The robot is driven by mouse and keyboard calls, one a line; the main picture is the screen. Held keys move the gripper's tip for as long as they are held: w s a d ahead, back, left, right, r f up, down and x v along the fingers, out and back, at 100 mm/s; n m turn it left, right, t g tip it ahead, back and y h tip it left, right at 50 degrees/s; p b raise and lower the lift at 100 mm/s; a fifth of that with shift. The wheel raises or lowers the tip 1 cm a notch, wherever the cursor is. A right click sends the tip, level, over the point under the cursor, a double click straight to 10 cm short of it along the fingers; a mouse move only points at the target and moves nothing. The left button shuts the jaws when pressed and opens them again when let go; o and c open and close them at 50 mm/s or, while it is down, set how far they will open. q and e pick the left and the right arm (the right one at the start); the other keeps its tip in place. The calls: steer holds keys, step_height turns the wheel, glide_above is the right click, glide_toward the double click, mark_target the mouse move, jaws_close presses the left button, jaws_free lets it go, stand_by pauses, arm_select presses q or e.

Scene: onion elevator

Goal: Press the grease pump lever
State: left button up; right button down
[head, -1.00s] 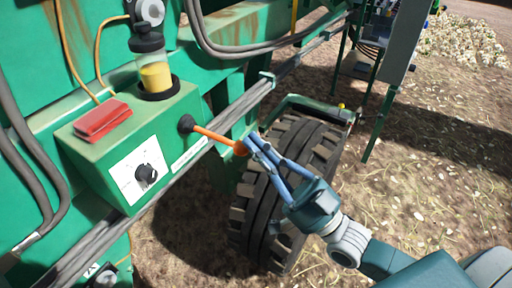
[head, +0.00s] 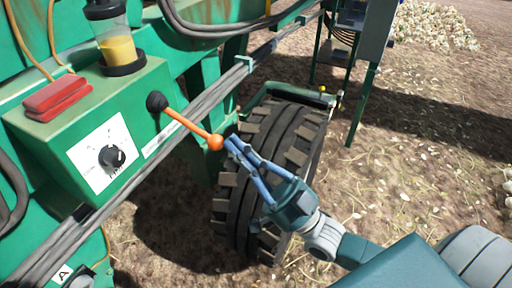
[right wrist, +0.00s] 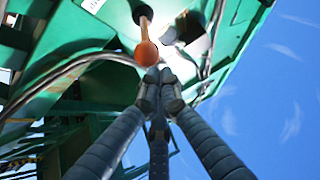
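The grease pump lever (head: 190,127) is an orange rod with an orange ball at its end. It comes out of a black boot on the green pump box (head: 140,93) and slopes down to the right. My right gripper (head: 232,145) has its blue fingers drawn together, with the tips just right of the ball. In the right wrist view, the ball (right wrist: 146,53) sits just beyond the closed fingertips (right wrist: 160,76), slightly left. I cannot tell whether they touch. Nothing shows between the fingers. My left gripper is not in view.
The box carries a black dial (head: 111,156), a red block (head: 57,97) and a clear reservoir with yellow grease (head: 117,49). Grey conduits run below it. A large black tyre (head: 265,175) stands behind my gripper. Open straw-strewn ground lies to the right.

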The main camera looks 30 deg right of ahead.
steer(key=v, duration=1.1)
stand_by(1.0)
steer(key=w+d+f+m+g+h, duration=0.1)
steer(key=w+d+f+h, duration=0.15)
steer(key=f, duration=0.75)
steer(key=w+d+f+g+h, duration=0.15)
steer(key=w+f+h, duration=0.25)
steer(key=f, duration=0.6)
steer(key=s+d+f+m+g+h, duration=0.1)
steer(key=s+d+f+g+h, duration=0.15)
steer(key=f, duration=0.95)
steer(key=s+d+f+g+h, duration=0.1)
steer(key=s+f+g+h, duration=0.2)
steer(key=f, duration=1)
steer(key=s+f+g, duration=0.4)
steer(key=s+f, duration=0.2)
steer(key=f, duration=0.5)
steer(key=s+a+f+g+h, duration=0.1)
steer(key=s+f+g, duration=0.3)
steer(key=s, duration=0.7)
steer(key=s+a+f+g+h, duration=0.1)
steer(key=s+a+f+g, duration=0.2)
steer(key=s+f, duration=0.6)
steer(key=s+g, duration=0.1)
steer(key=s, duration=0.1)
steer(key=shift+s+f, duration=0.2)
steer(key=shift+s, duration=0.2)
